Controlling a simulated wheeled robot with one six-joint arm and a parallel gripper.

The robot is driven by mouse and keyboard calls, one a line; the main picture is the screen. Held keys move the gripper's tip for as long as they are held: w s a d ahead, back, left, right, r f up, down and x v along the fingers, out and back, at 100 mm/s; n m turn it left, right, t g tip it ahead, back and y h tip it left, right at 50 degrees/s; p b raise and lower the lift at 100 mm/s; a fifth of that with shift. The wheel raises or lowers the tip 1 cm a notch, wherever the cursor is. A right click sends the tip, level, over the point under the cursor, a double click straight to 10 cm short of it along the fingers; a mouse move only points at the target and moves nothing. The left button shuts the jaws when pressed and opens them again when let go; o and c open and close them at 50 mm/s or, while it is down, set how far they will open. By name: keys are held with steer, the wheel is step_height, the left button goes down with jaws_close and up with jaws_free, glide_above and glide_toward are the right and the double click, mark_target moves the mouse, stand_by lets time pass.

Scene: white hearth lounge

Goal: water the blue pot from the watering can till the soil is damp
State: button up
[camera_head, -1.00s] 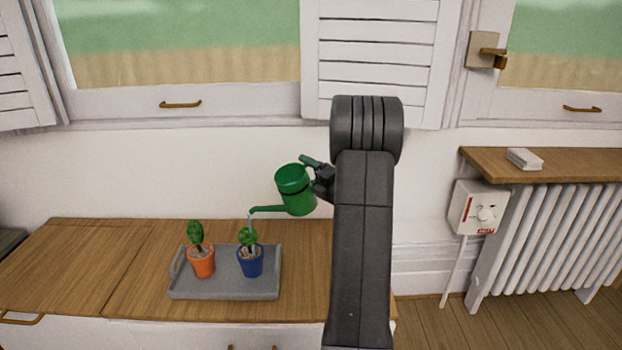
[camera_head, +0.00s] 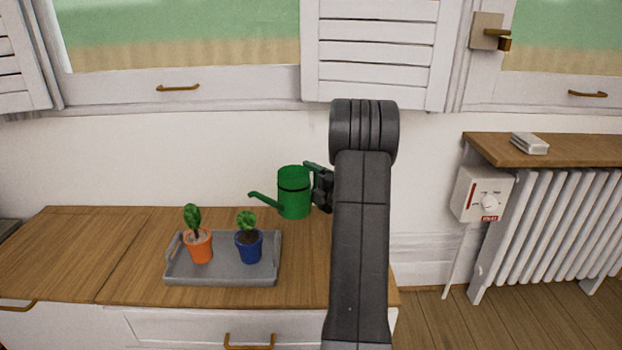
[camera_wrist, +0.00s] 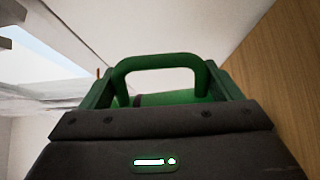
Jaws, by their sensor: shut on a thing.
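The green watering can (camera_head: 293,195) is nearly upright, its spout angled up to the left, with no water showing at the spout. My gripper (camera_head: 323,186) is shut on its handle; the handle also shows in the wrist view (camera_wrist: 160,62). The can is above or behind the back edge of the cabinet top; I cannot tell if it touches. The blue pot (camera_head: 249,247) holds a small green plant and stands upright on the right of a grey tray (camera_head: 215,278). Its soil (camera_head: 248,236) looks dark. The spout is above the blue pot's rim, just behind it.
An orange pot (camera_head: 199,246) with a cactus-like plant stands on the tray's left. The tray is on a wooden cabinet top (camera_head: 90,250), clear on the left. A radiator (camera_head: 550,230) under a wooden shelf (camera_head: 560,152) and a control box (camera_head: 483,195) are at right.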

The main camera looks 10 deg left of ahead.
steer(key=shift+r, duration=0.3)
steer(key=shift+r+p, duration=0.5)
steer(key=shift+r, duration=1.4)
steer(key=shift+a, duration=0.1)
